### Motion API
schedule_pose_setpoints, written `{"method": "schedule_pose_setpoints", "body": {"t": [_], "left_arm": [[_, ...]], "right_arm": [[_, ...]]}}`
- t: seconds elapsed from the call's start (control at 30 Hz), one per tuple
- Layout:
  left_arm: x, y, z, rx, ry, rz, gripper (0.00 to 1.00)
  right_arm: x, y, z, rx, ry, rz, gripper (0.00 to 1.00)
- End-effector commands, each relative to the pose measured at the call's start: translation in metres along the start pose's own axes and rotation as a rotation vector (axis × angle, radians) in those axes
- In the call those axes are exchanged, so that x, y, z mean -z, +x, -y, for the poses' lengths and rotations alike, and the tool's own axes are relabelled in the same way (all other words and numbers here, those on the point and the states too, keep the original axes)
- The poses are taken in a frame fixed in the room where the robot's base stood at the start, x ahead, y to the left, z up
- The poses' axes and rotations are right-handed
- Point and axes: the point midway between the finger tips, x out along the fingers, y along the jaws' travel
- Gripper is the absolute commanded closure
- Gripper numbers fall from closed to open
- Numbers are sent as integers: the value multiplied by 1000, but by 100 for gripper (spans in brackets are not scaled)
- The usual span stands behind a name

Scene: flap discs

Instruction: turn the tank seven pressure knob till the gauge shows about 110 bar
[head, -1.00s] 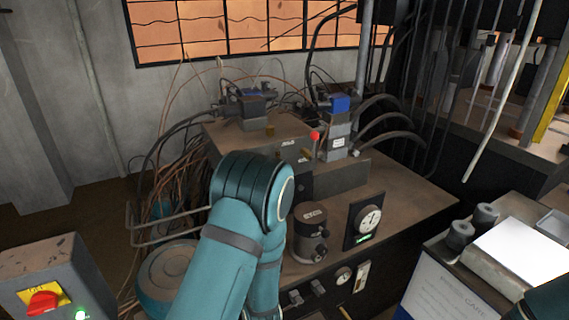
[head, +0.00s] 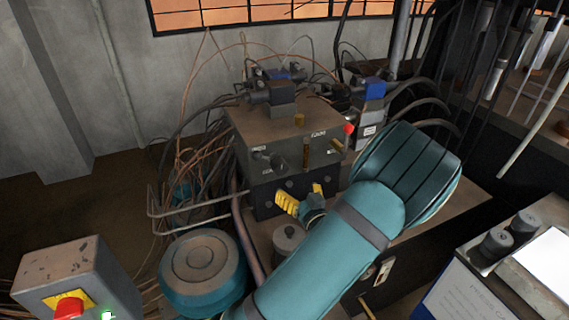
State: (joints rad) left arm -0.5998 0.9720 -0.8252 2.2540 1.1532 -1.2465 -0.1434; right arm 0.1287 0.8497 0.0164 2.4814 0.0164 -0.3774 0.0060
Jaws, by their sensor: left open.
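My left gripper (head: 303,196) is open, its yellow fingers spread and empty in front of the lower dark face of the valve block (head: 267,145). Dark knobs (head: 272,161) stick out of the block's front, above and left of the fingers. The labels are too small to read, so I cannot tell which control is the tank seven knob. My left arm covers the area of the dial gauge seen earlier, so no reading shows. My right gripper is not in view.
A red-tipped lever (head: 348,129) and a blue-topped valve (head: 370,92) stand at the block's right. A grey round fitting (head: 288,237) sits on the bench below the gripper. Hoses and cables crowd the left. A box with a red switch (head: 68,305) stands at lower left.

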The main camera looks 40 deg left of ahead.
Motion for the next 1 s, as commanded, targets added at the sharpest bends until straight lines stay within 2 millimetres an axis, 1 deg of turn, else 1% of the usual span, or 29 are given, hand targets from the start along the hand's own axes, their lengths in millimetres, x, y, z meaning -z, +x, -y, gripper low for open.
{"method": "schedule_pose_setpoints", "body": {"t": [0.4,0.6,0.7,0.8,1.0], "left_arm": [[-1,80,1,3,0,0,20],[-1,110,1,1,1,1,20],[0,119,0,0,0,1,20],[-1,124,0,0,2,2,20],[-1,126,0,-1,2,1,20]], "right_arm": [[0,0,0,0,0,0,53],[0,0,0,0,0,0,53],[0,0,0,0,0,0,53],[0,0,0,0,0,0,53],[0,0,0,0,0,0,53]]}}
